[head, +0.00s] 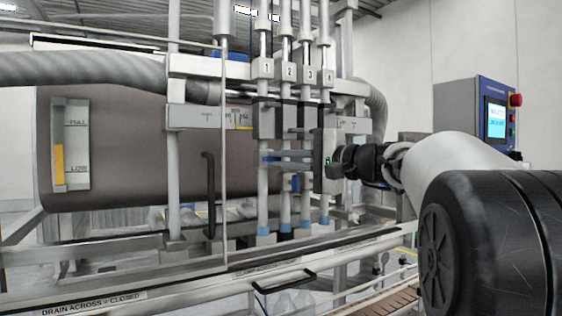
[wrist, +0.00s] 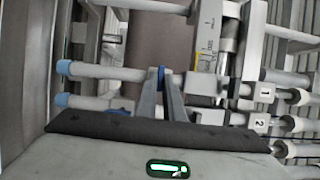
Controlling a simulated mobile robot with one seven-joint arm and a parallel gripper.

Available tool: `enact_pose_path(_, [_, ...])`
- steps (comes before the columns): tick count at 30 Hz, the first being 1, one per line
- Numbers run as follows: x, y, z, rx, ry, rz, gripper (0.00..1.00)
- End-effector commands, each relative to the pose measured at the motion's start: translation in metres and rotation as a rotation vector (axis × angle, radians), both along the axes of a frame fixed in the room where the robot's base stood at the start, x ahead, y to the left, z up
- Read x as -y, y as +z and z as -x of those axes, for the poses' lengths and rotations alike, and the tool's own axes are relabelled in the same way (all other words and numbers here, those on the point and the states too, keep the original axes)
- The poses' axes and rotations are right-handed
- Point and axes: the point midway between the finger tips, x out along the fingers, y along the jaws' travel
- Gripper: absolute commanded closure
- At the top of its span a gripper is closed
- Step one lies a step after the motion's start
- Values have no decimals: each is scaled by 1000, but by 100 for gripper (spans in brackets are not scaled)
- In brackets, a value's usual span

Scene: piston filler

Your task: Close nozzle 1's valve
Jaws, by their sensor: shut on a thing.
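Nozzle 1 (head: 263,205) is the leftmost upright tube, under the plate marked 1 (head: 265,68). In the wrist view, nozzle 1 (wrist: 105,71) lies sideways with a blue tip. My gripper (head: 265,158) reaches in from the right, its fingers level and pointing left across the other nozzles to nozzle 1. In the wrist view the gripper (wrist: 163,76) has its fingertips closed on a small blue valve handle (wrist: 162,71) at nozzle 1. The fingers mostly hide this handle, so its angle is unclear.
Nozzles marked 2 (head: 289,71), 3 (head: 310,74) and 4 (head: 328,76) stand close together beside nozzle 1. A blue handle (head: 295,183) hangs just below my fingers. A black grab handle (head: 209,195) stands to the left. A control box (head: 495,118) stands at right.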

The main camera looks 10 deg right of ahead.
Motion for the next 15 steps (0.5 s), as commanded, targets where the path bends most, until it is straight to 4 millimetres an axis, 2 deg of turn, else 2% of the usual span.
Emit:
enact_pose_path(10, [0, 1, 0, -1, -1, -6, 100])
enact_pose_path(11, [0, 1, 0, -1, -1, -6, 89])
enact_pose_path(12, [0, 1, 0, 0, -1, -5, 82])
enact_pose_path(14, [0, 1, 0, 0, -1, -5, 73])
enact_pose_path(15, [0, 1, 0, -1, -1, -4, 73])
